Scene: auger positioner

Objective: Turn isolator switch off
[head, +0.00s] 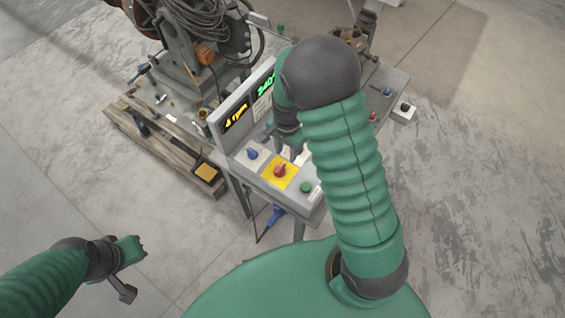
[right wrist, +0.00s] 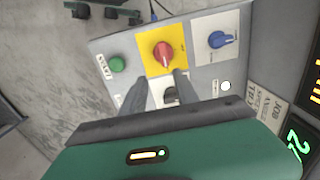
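A red rotary knob on a yellow plate, which looks like the isolator switch (head: 280,171), sits on the sloped grey control panel (head: 266,183). The red knob (right wrist: 163,55) also shows in the right wrist view, just beyond the fingertips. My right gripper (right wrist: 160,78) is open, with its two fingers apart and empty, pointing at the near side of the knob. I cannot tell whether either finger touches it. In the head view my right arm hides most of this gripper. My left gripper (head: 130,268) is at lower left, far from the panel; its fingers are unclear.
A blue knob (right wrist: 219,40) and a green button (right wrist: 117,64) flank the yellow plate. A black switch (right wrist: 170,94) lies between the fingers. A display (head: 238,117) reading 4 rpm rises behind the panel. Machinery (head: 190,45) and a wooden pallet (head: 160,145) stand beyond.

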